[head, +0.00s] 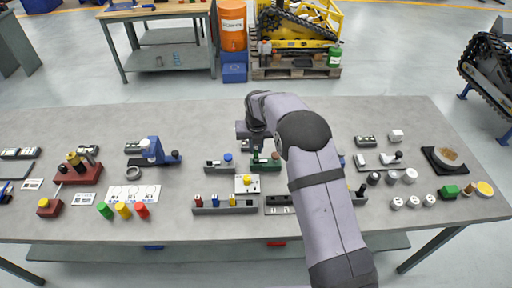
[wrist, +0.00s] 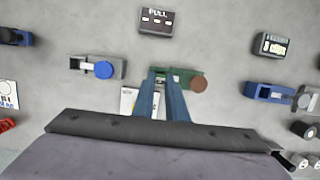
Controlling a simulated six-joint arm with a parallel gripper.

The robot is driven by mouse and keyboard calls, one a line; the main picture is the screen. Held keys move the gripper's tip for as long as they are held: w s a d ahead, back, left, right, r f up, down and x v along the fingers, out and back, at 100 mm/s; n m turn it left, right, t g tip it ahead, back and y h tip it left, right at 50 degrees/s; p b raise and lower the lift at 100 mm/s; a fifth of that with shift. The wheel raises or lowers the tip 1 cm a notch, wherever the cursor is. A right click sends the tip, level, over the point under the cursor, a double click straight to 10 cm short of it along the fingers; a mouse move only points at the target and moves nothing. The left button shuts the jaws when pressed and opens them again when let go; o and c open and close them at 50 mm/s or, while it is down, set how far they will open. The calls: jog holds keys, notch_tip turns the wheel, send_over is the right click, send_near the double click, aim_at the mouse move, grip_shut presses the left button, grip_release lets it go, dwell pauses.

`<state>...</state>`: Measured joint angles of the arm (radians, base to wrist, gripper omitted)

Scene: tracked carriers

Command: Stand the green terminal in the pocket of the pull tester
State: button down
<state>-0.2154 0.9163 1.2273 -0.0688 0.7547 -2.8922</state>
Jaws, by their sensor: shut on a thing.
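The pull tester is likely the low green fixture with a brown knob (wrist: 188,83), just below the dark PULL sign (wrist: 155,20) in the wrist view; it also shows in the head view (head: 265,163). My gripper (wrist: 164,72) reaches over the left part of this fixture, its two blue fingers close together. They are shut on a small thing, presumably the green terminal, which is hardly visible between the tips. The pocket is hidden by the fingers, so I cannot tell whether the terminal is above it or in it. In the head view my arm partly hides the area.
A grey fixture with a blue knob (wrist: 103,69) stands close left of the green one. A blue fixture (wrist: 268,92) is to the right.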

jog(key=shift+b+x, duration=0.3)
jog(key=shift+x, duration=0.5)
dwell(0.7)
jog(key=shift+s, duration=0.2)
jog(key=c, duration=1.2)
grip_release()
jog(key=shift+w+r+p+v, duration=0.1)
jog(key=shift+w+p+v, duration=0.15)
jog(key=shift+p+v, duration=0.75)
jog(key=shift+w+r+p+v, duration=0.1)
jog(key=shift+w+p+v, duration=0.2)
jog(key=shift+p+v, duration=0.7)
jog(key=shift+w+p+v, duration=0.25)
jog(key=shift+p+v, duration=0.3)
jog(key=shift+v, duration=0.8)
